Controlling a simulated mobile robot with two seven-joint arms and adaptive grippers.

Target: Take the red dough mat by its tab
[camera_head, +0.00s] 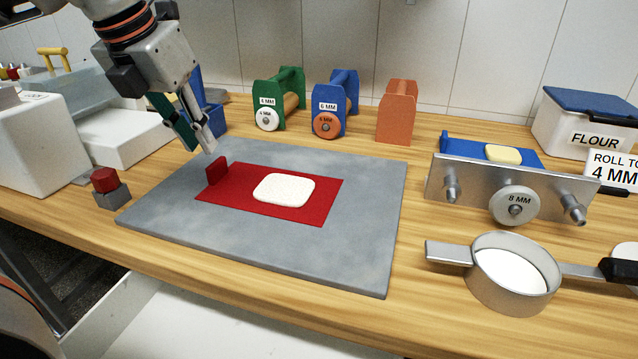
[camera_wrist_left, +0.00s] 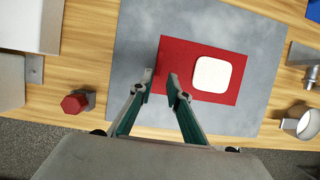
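The red dough mat (camera_head: 225,190) lies flat on the grey marble slab (camera_head: 330,265). A white rounded piece of dough (camera_head: 284,189) rests on the mat, which also shows in the left wrist view (camera_wrist_left: 205,106). The mat's upright red tab (camera_head: 217,170) stands at its left end. My left gripper (camera_head: 202,150) is open and empty, a little above and behind the tab in the head view. In the left wrist view its two fingertips (camera_wrist_left: 160,76) are apart near the mat's left edge; the tab is not clearly distinct there. My right gripper is not in view.
A red button on a grey block (camera_head: 111,188) stands left of the slab. Green, blue and orange roller stands (camera_head: 396,112) line the back. A metal roller machine (camera_head: 480,188) and a round sieve-like pan (camera_head: 510,275) stand at right. The slab around the mat is clear.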

